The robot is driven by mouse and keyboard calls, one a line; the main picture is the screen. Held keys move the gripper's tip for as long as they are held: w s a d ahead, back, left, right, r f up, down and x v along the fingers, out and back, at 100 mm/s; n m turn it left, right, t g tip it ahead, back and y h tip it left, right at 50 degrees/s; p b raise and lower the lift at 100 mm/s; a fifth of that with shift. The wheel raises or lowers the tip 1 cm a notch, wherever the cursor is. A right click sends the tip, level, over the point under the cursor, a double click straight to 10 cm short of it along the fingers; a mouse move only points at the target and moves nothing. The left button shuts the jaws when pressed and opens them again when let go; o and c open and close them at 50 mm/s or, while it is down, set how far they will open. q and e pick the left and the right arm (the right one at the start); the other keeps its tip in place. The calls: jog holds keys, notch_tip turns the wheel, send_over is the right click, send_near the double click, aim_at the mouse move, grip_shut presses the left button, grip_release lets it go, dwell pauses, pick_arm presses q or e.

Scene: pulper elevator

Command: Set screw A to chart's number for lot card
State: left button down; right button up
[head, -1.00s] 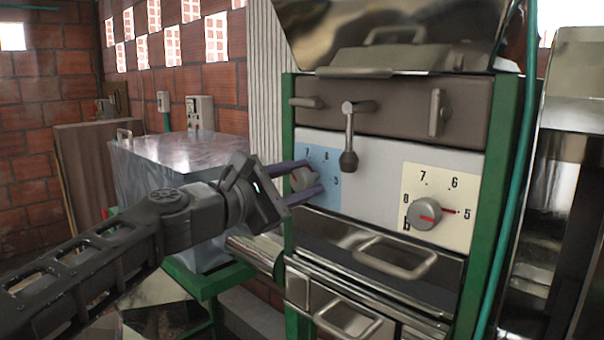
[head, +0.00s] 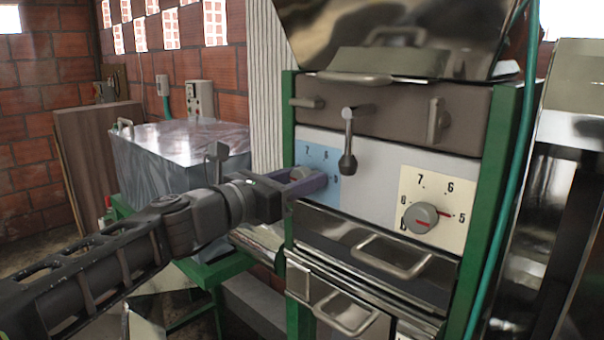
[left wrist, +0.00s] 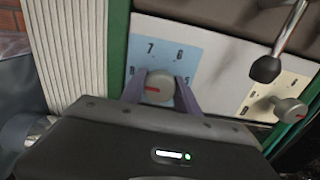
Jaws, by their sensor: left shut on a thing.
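A round grey screw knob (head: 298,174) sits on a light blue number plate (head: 322,157) at the left of the machine's front. My left gripper (head: 312,184) is shut on this knob, with its purple fingers on either side. In the left wrist view the knob (left wrist: 158,88) shows a red line lying nearly level, and the plate (left wrist: 170,55) shows 7 at top left; the other figures are small or partly hidden. A second grey knob (head: 421,217) with a red mark sits on a cream plate (head: 455,205). I see no lot card or chart. My right gripper is out of view.
A dark crank lever (head: 348,150) hangs between the two plates. Bar handles (head: 392,257) stick out below them. Green posts (head: 492,175) frame the machine. A metal-topped box (head: 180,140) stands behind my left arm.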

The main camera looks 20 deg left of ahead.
pick_arm(q)
jog(key=shift+f, duration=0.1)
dwell(0.4)
jog(key=c, duration=0.9)
grip_release()
jog(key=v, duration=0.7)
jog(key=shift+s+a, duration=0.15)
jog(key=shift+s, duration=0.25)
